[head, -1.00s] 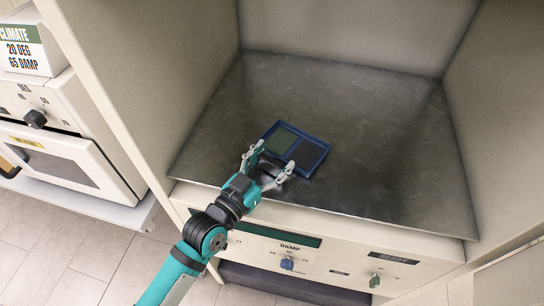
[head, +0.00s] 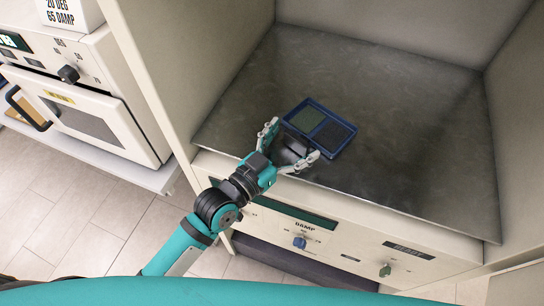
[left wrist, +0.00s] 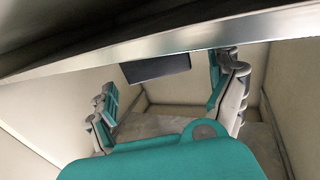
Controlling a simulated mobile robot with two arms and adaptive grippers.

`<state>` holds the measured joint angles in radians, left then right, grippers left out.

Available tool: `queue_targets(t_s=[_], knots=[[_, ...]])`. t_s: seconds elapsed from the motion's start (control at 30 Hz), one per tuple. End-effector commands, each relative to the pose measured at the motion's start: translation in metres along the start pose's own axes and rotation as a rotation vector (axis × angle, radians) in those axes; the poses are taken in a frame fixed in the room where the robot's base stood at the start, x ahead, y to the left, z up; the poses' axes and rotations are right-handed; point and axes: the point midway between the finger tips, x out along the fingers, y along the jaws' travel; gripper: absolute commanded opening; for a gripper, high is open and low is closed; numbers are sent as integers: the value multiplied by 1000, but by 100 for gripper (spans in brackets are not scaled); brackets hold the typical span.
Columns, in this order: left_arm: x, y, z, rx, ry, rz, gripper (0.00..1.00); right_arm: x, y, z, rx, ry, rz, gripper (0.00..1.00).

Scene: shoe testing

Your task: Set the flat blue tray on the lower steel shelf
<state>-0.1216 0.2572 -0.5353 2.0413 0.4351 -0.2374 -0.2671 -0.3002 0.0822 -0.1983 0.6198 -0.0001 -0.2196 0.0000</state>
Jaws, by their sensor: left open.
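The flat blue tray (head: 336,133) lies flat on the steel shelf (head: 400,120), near its front left. It has a grey-green panel on one side and a dark one on the other. My left gripper (head: 292,141) is open at the tray's near left side, with a fingertip close to each end of that side. I cannot tell whether either finger touches it. In the left wrist view my open fingers (left wrist: 168,84) stand wide apart, and a dark flat shape, likely the tray, shows beyond them. My right gripper is not in view.
A steel edge (left wrist: 160,46) crosses the upper left wrist view. Cabinet walls enclose the shelf at left, right and back. A control panel (head: 330,232) with knobs runs below its front edge. A white oven-like unit (head: 85,105) stands at left. The shelf behind the tray is clear.

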Motion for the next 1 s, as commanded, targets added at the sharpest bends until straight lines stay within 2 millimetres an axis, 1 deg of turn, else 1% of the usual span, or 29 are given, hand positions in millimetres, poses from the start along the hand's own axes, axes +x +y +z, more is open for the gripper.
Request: queue_targets(t_s=[0.03,0.2,0.3,0.43,0.6,0.9,1.0], knots=[[-12,1,4,1,-2,1,92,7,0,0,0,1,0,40],[-50,1,5,2,-4,2,92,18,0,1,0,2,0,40],[-70,1,5,1,-4,2,92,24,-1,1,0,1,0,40],[-88,0,4,2,-3,1,92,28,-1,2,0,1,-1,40],[-99,1,1,1,-1,2,92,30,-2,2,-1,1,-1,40],[-100,0,0,1,0,1,92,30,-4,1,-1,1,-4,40],[-99,-2,6,0,-10,-4,92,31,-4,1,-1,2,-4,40]])
